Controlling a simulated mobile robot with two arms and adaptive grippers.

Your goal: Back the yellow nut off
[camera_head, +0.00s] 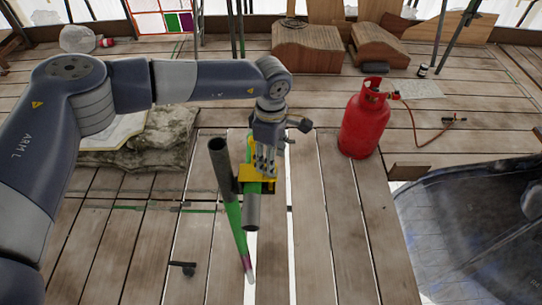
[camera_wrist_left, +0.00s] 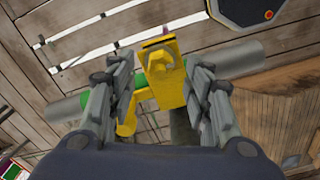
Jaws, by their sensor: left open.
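A yellow clamp (camera_head: 258,186) sits where scaffold tubes meet, near the middle of the head view. A grey tube with a green band (camera_head: 233,212) slants down beside it, and a grey tube end (camera_head: 252,213) points toward me. In the left wrist view the clamp body (camera_wrist_left: 170,90) carries a yellow nut (camera_wrist_left: 160,53) near its top. My left gripper (camera_head: 264,168) hangs over the clamp. The wrist view shows its two fingers (camera_wrist_left: 160,68) apart, one on each side of the clamp; I cannot tell whether they touch it. My right gripper is not in view.
A red gas bottle (camera_head: 364,124) with a hose stands right of the clamp. A dark sheet-covered opening (camera_head: 475,230) is at lower right. A stone block (camera_head: 150,140) lies behind my left arm. A small dark tool (camera_head: 183,268) lies on the planks.

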